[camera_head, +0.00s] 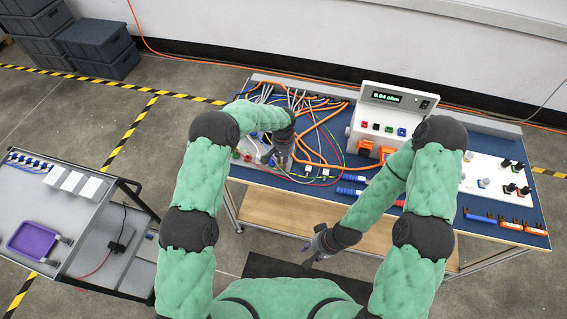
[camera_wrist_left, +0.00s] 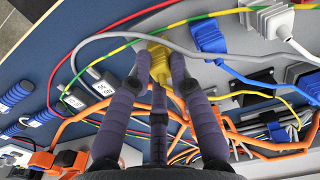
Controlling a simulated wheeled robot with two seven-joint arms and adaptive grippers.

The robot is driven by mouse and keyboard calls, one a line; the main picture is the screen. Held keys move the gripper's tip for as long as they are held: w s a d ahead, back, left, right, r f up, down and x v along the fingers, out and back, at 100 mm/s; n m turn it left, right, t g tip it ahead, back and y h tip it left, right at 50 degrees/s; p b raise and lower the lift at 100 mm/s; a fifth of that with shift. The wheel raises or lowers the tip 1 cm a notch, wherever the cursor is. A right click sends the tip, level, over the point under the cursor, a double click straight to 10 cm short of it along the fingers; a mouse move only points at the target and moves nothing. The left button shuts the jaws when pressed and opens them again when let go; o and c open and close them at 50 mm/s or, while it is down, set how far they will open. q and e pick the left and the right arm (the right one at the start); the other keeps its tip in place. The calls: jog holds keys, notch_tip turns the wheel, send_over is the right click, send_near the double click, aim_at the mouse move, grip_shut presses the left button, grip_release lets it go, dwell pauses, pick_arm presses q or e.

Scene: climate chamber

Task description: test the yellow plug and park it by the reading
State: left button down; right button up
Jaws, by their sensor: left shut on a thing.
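In the left wrist view the yellow plug (camera_wrist_left: 158,60) sits between the fingertips of my left gripper (camera_wrist_left: 159,67), which is shut on it. In the head view my left gripper (camera_head: 282,163) is low over the cable area at the bench's left, and hides the plug. The white meter (camera_head: 365,113) stands at the bench's back middle. Its green display (camera_head: 386,97) seems to read 0.04 ohm. My right gripper (camera_head: 318,247) hangs in front of the bench, apart from everything; its fingers are too small to judge.
Orange, grey, red and green cables (camera_head: 318,115) crowd the bench's left part. A white panel (camera_head: 480,170) with black knobs is at the right. Blue and orange handled items (camera_head: 510,225) lie along the front right edge. A grey cart (camera_head: 40,205) with a purple tray stands left.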

pick_arm(q)
jog(key=shift+r, duration=0.25)
dwell(0.7)
jog(key=shift+r+p, duration=0.5)
jog(key=shift+r, duration=1.15)
jog(key=shift+r, duration=0.1)
jog(key=shift+r+p, duration=0.75)
jog(key=shift+r, duration=1.15)
jog(key=s+a+f+n+b, duration=0.3)
jog(key=s+a+b, duration=0.7)
jog(key=s+a, duration=0.6)
jog(key=shift+a, duration=1.05)
